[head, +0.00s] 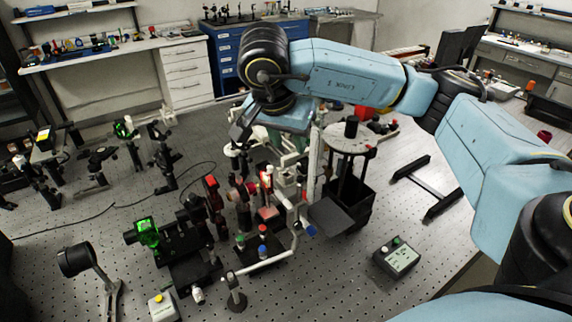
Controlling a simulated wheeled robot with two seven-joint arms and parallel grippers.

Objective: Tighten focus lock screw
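My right arm reaches in from the right, over the bench. My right gripper (243,124) hangs above the middle cluster of optics, partly hidden by its own wrist. Its fingers are too small and dark to tell whether they are open, and I see nothing clearly held. Below it stand red and black optical mounts (213,194) and white and grey upright parts (287,183). To the right, a pale round plate (372,140) carries a short black cylinder (351,127). I cannot pick out the focus lock screw. My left gripper is out of view.
The perforated bench top (335,280) is clear at front right, around a control box with buttons (396,257). A green-lit device (147,233) and a black-headed stand (76,259) are at front left. Several dark mounts (99,158) stand behind them.

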